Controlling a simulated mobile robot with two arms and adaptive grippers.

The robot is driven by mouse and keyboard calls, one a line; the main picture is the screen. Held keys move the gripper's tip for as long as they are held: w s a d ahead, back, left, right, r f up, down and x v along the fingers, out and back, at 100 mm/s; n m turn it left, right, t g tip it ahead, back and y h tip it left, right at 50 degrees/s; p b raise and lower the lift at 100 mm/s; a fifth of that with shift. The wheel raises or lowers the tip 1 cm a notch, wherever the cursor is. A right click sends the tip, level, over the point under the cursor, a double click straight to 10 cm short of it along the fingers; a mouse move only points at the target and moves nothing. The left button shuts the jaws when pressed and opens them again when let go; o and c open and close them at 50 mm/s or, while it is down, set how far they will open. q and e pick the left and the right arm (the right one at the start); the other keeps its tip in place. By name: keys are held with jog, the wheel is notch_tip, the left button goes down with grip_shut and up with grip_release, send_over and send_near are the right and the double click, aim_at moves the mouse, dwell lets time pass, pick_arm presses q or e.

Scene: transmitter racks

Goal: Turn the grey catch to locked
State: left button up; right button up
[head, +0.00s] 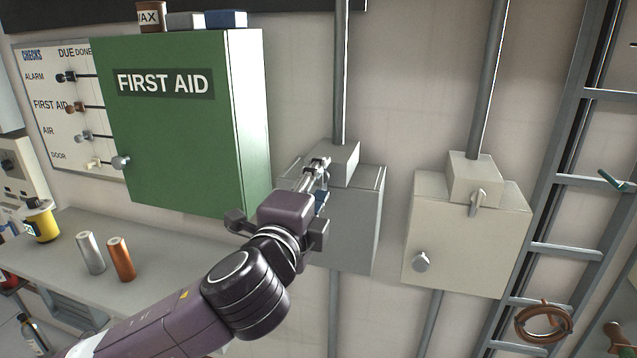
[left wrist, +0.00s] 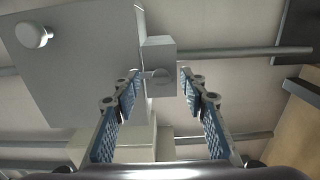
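The grey box (head: 352,235) hangs on the wall in the middle of the head view, with a smaller block (head: 343,160) on its top. My left gripper (head: 318,175) is in front of it and hides much of its face, catch included. In the left wrist view the box (left wrist: 85,65) shows a round knob (left wrist: 34,35). The small grey catch (left wrist: 158,74) sits at the edge by the block (left wrist: 160,52). The open fingers (left wrist: 158,82) stand either side of the catch, with gaps between. My right gripper is not in view.
A cream box (head: 465,250) with its own catch (head: 478,202) and knob (head: 421,262) hangs to the right, beside a ladder (head: 565,170). A green first aid cabinet (head: 185,140) juts out on the left, above a bench (head: 190,265) holding two cylinders.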

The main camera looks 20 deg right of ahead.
pick_arm(q)
jog(key=v, duration=1.2)
dwell(0.3)
